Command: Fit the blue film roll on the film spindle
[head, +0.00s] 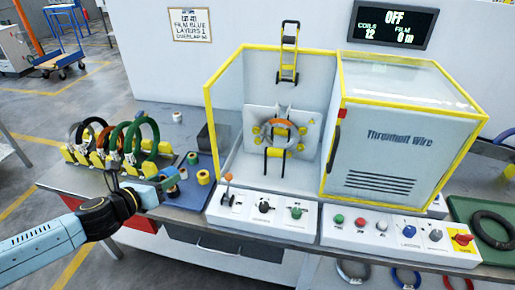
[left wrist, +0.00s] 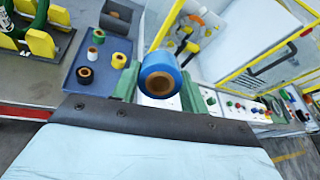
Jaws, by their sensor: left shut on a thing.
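My left gripper (head: 162,183) is at the end of the arm from the left, over the front of the tray of film rolls. In the left wrist view its green fingers (left wrist: 158,90) are shut on the blue film roll (left wrist: 160,74), whose brown core faces the camera. The roll is held clear, left of the open wrapping bay (head: 240,125). Inside the bay an orange coil (head: 283,133) sits in front of a pale plate with yellow rollers. I cannot tell which part there is the film spindle. My right gripper is not in view.
The blue-grey tray (head: 203,198) holds green (head: 193,158) and yellow (head: 203,177) rolls and others. A rack of coils (head: 115,145) stands at left. The control panel (head: 262,216) with levers fronts the bay. A yellow-edged cabinet (head: 390,150) closes the right side. The display (head: 394,24) reads OFF.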

